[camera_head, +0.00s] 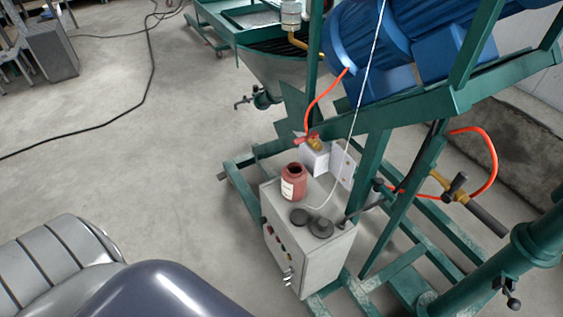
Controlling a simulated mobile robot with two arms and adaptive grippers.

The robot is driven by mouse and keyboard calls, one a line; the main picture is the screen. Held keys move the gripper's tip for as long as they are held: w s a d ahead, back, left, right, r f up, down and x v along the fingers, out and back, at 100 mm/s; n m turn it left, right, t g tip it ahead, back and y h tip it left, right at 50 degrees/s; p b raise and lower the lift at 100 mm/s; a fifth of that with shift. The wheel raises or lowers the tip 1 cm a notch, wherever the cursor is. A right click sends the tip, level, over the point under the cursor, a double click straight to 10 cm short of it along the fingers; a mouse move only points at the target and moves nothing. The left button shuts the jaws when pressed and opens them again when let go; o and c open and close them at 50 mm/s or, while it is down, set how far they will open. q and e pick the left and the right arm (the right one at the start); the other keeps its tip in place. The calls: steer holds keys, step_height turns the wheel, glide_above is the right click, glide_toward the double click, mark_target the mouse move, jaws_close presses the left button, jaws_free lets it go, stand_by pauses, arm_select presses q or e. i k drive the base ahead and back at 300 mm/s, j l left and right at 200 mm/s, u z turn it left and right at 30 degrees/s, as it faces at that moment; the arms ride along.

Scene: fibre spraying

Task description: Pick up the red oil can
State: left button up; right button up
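A small red can (293,182) with a dark open mouth and a pale label stands upright on top of a light grey control box (312,253). Two dark round pieces, like lids or knobs, lie beside it on the box top. Neither of my grippers shows in the head view. Large smooth grey and dark blue-grey shapes fill the lower left corner, nearer to me than the box; I cannot tell what they are.
A green steel frame (375,165) with a blue motor (375,45) rises behind and right of the box. An orange hose (492,165) loops at the right. A black cable (150,75) crosses the floor at the left. The concrete floor (150,170) left of the box is clear.

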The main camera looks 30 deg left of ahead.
mark_target(294, 175)
steer(key=u, duration=0.9)
